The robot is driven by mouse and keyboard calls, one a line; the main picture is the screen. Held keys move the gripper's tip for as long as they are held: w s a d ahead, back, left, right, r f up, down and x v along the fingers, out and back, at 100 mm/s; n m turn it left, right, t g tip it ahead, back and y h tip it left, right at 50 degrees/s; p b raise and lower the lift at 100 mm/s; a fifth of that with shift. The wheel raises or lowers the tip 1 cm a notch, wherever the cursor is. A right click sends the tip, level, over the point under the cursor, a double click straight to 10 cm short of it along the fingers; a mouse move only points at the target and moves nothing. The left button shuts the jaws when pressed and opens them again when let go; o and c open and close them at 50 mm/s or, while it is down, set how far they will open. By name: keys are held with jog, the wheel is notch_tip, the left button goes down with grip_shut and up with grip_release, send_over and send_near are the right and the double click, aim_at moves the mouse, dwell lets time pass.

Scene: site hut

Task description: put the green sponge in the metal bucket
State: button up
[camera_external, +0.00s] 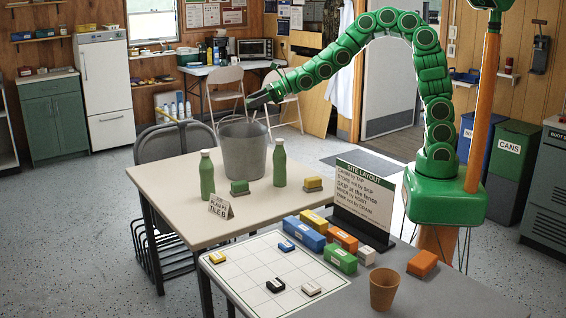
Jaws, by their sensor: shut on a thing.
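The metal bucket (244,152) stands upright at the back of the light table, its rim open upward. My gripper (250,103) is above the bucket's rim, reaching in from the right. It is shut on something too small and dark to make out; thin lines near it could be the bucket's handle. A green sponge-like block (239,187) lies on the table just in front of the bucket, apart from my gripper. The inside of the bucket is hidden.
Green bottles (207,176) and (280,163) stand on either side of the bucket. A small sign (221,207) stands in front. The near grey table holds a grid board (235,283), coloured blocks (304,234), a layout sign (362,200) and a brown cup (384,289).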

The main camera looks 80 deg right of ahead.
jog(key=s+a+f+n+g+y, duration=0.3)
jog(key=s+a+n, duration=0.1)
jog(key=a, duration=0.8)
jog(key=s+a+f+n+g+y, duration=0.3)
jog(key=a+n, duration=0.1)
jog(key=a, duration=0.8)
jog(key=s+a+f+n+g+y, duration=0.3)
jog(key=s+a+n+g, duration=0.1)
jog(key=a, duration=0.8)
jog(key=s+a+f+n+g, duration=0.3)
jog(key=s+a+f, duration=0.15)
jog(key=s, duration=0.35)
jog(key=s+a+f+n+g, duration=0.35)
jog(key=s+a, duration=0.25)
jog(key=s, duration=0.2)
jog(key=s+f+n+g+h, duration=0.4)
jog(key=s+n+g, duration=0.15)
jog(key=s, duration=0.95)
send_over(335, 293)
jog(key=s+d, duration=0.1)
jog(key=shift+m, duration=0.3)
jog(key=f, duration=0.8)
jog(key=shift+d+f, duration=0.1)
jog(key=shift+d, duration=0.1)
jog(key=shift+w+a+f, duration=0.3)
jog(key=shift+a+f, duration=0.1)
jog(key=shift+f, duration=0.2)
jog(key=shift+w+a+f, duration=0.25)
jog(key=shift+a+f, duration=0.1)
jog(key=shift+f, duration=1.55)
